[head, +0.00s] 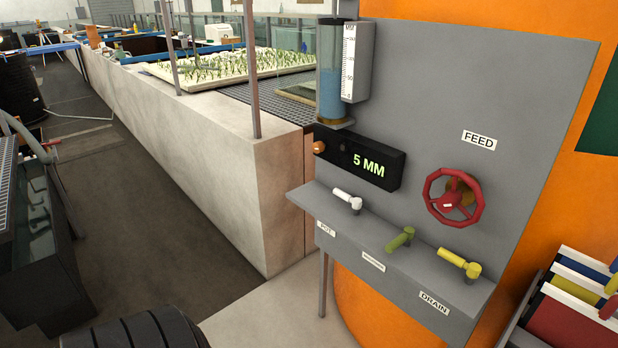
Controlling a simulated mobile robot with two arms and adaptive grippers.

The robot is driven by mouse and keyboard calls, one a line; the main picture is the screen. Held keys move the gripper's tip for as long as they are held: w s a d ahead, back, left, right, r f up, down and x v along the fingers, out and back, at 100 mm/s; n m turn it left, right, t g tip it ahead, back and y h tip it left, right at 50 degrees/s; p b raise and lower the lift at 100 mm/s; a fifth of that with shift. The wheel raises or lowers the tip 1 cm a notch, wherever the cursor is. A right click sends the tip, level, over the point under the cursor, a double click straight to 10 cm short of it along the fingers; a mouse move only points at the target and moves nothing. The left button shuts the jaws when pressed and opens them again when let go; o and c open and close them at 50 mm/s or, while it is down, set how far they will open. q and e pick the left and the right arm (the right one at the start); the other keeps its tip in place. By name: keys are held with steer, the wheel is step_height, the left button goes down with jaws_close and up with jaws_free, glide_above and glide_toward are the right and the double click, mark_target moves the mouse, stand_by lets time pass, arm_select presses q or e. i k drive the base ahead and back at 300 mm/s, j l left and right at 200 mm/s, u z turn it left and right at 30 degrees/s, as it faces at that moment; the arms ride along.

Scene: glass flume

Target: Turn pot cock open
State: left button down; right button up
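The pot cock (347,199) is a white-handled lever on the left of a grey shelf, above a label reading POT (325,230). Its handle points up and left along the picture. I cannot tell from this view whether it is open or closed. A green-handled cock (401,238) sits in the middle of the shelf, its label too small to read. A yellow-handled cock (460,263) sits at the right, above a DRAIN label (434,303). Neither of my grippers is in view.
A red handwheel (454,198) under a FEED label and a display (360,158) reading 5 MM are on the grey panel (540,110). A blue-filled tube (332,85) stands above. A concrete wall (215,160) runs left. Colored binders (575,290) stand at lower right.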

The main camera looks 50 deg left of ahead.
mark_target(357, 203)
steer(key=u, duration=1.35)
